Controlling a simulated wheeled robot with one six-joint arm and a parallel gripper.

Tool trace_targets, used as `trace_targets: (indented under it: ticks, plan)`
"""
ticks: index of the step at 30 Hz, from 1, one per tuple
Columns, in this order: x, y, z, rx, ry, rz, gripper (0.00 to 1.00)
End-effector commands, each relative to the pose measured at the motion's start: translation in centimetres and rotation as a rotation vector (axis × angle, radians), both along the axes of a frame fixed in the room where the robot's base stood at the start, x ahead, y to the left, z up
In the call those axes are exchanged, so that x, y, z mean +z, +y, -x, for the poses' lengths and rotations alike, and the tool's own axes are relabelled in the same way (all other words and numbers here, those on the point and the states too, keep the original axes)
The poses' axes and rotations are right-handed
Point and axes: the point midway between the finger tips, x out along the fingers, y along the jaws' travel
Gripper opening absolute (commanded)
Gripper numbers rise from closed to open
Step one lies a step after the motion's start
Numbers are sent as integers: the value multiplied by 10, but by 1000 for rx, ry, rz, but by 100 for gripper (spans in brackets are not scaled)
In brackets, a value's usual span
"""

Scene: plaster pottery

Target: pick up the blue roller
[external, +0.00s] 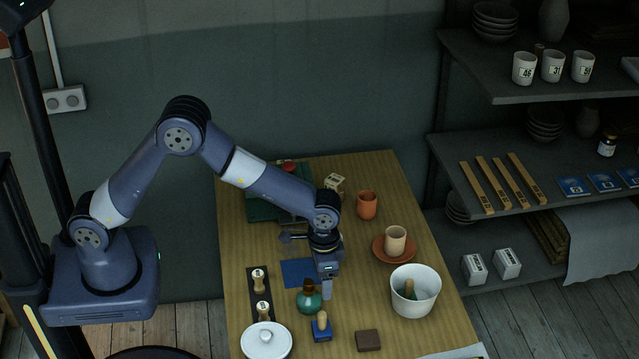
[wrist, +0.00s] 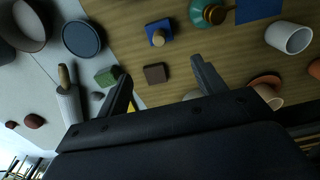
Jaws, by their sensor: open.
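A blue block-like piece with an upright wooden handle (external: 321,328) stands on the table's near part, just in front of a green bottle. It is the likeliest blue roller; I cannot make out a rolling part. It also shows in the wrist view (wrist: 158,35), at the upper middle, beyond the fingertips. My gripper (external: 327,293) points down above the table, behind and slightly right of the blue piece in the external view. In the wrist view my gripper (wrist: 162,77) has its two fingers spread apart with nothing held between them.
The green bottle (external: 309,300) stands close behind the blue piece. A brown block (external: 368,340) lies to its right and a white lidded pot (external: 266,343) to its left. A white bucket (external: 428,296) stands at the right. A blue mat (external: 296,271) lies behind the bottle.

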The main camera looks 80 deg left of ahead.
Motion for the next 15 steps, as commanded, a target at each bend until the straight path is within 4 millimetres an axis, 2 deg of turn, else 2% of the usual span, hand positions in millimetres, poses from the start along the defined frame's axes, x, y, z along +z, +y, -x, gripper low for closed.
trace_targets:
  ticks: [1,6,15]
  plan:
    - [0,0,0,0,0,0,62]
    - [0,0,0,0,0,0,48]
    - [-5,0,4,-35,4,-21,47]
